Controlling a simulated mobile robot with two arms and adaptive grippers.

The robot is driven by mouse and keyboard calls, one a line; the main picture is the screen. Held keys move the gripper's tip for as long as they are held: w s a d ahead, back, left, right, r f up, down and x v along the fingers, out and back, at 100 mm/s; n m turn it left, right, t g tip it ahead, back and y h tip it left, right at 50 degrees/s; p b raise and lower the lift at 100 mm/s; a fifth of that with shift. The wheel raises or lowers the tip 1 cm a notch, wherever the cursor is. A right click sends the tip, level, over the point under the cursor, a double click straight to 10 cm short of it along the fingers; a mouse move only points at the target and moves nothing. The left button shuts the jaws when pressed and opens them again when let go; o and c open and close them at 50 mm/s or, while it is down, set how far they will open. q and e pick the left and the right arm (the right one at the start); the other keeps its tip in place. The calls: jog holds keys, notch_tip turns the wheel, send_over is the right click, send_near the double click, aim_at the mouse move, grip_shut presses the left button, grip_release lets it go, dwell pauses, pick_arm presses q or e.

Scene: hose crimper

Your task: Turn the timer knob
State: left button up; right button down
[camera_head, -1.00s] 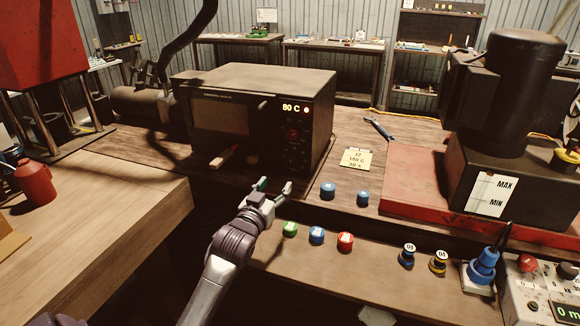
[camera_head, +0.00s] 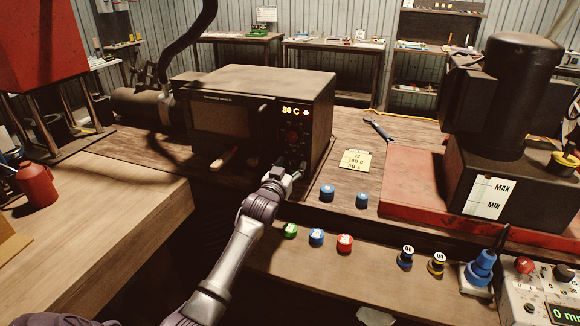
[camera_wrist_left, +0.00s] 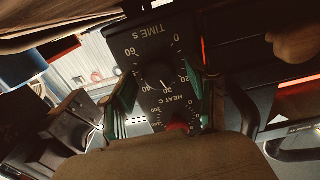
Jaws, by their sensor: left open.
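The timer knob (camera_wrist_left: 158,77) is a dark round knob under the "TIME S" lettering, upside down in the left wrist view. Its dial is marked up to 60. My left gripper (camera_wrist_left: 163,84) is open, with green-padded fingers on either side of this knob; I cannot tell whether they touch it. A red-topped "HEAT C" knob (camera_wrist_left: 178,127) sits beside it. In the head view my left gripper (camera_head: 291,169) is at the lower control panel of the black oven (camera_head: 260,85), whose display (camera_head: 290,110) reads 80 C. The gripper hides the timer knob there. My right gripper is not in view.
Blue caps (camera_head: 327,192) and a yellow note (camera_head: 356,160) lie right of the oven. Green, blue and red caps (camera_head: 344,243) stand on the near bench edge. A wooden-looking handle (camera_head: 224,158) is at the oven's front. A large dark machine (camera_head: 511,90) stands at right.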

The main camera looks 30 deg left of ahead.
pick_arm(q)
grip_shut()
dwell(1.2)
grip_release()
jog(key=v, duration=1.2)
